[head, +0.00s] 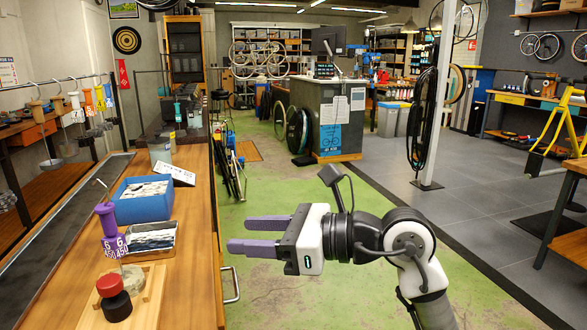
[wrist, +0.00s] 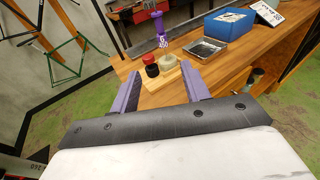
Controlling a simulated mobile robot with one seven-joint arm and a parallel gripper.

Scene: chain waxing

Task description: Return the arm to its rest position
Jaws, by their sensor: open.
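My gripper (head: 250,234) has purple fingers and is open and empty. In the head view it is held level over the green floor, to the right of the wooden bench (head: 192,225), with its fingers pointing left towards the bench. In the wrist view the two fingers of my gripper (wrist: 165,90) stand apart with nothing between them, and the bench top (wrist: 215,78) lies beyond them. My arm stretches in from the lower right of the head view.
On the bench are a blue box (head: 143,205), a metal tray (head: 152,238), a purple-handled hook tagged 6 (head: 106,220) and a red-and-black knobbed piece (head: 113,297) on a wooden board. A white post (head: 440,100) stands right. Green floor (head: 290,190) around my gripper is clear.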

